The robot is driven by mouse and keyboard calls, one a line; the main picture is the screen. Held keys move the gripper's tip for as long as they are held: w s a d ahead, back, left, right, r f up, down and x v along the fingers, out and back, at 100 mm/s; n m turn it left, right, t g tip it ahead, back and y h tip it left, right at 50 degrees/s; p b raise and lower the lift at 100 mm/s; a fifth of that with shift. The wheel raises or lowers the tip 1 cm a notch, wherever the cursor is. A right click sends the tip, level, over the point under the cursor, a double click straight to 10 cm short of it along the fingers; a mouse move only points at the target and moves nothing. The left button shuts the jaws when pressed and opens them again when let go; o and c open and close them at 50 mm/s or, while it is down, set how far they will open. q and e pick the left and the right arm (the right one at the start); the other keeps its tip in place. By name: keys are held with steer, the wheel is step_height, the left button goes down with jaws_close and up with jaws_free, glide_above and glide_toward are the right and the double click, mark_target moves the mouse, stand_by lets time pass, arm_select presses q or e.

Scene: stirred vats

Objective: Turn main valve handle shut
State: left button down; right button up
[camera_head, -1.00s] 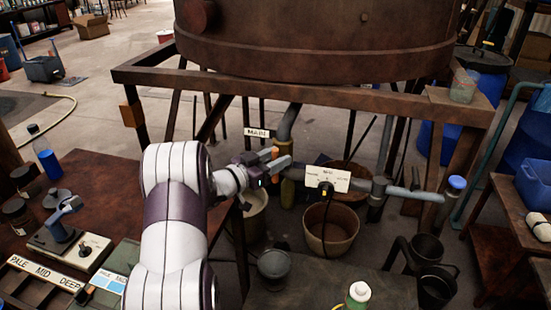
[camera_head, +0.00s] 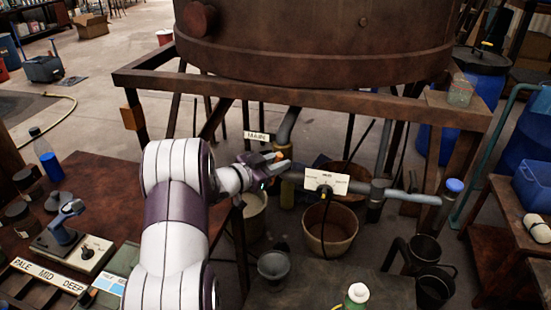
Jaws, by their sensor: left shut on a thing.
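The main valve's orange handle (camera_head: 278,154) shows only as a small piece between the fingers of my left gripper (camera_head: 268,163). The left gripper is shut on it, and its fingers hide most of the handle. The white MAIN label (camera_head: 256,136) is just above and left of the gripper. A grey pipe (camera_head: 287,125) comes down from the vat behind the handle, with a brassy valve body (camera_head: 287,190) below. My right gripper is not in view.
A large rusty vat (camera_head: 320,45) sits on a rusty frame (camera_head: 300,96) above the gripper. A horizontal pipe with a white sign plate (camera_head: 327,182) runs to the right. A bucket (camera_head: 330,230) stands below. A worktable with small gear is at the left.

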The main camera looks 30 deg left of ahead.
arm_select(q)
steer(key=m+g, duration=0.1)
steer(key=d+m+y+p, duration=0.1)
steer(key=shift+w+m+g, duration=0.1)
steer(key=shift+m+g, duration=0.2)
steer(key=shift+g, duration=0.1)
steer(key=shift+w+d+f+m+g+y+b, duration=0.15)
steer(key=shift+f+m+g+y+b, duration=0.35)
steer(key=shift+m+y+b, duration=0.8)
steer(key=shift+s+d+f+m+g+y+b, duration=0.15)
steer(key=shift+f+m+g+y+b, duration=0.3)
steer(key=shift+m+y+b, duration=0.85)
steer(key=shift+w+d+f+m+g+y+b, duration=0.15)
steer(key=shift+f+m+g+y+b, duration=0.25)
steer(key=shift+m+g+y+b, duration=0.85)
steer(key=shift+n+t+h+b, duration=0.25)
steer(key=shift+n+t+b, duration=0.15)
steer(key=shift+n+t, duration=0.25)
steer(key=c, duration=1.1)
jaws_free()
steer(key=shift+r, duration=0.15)
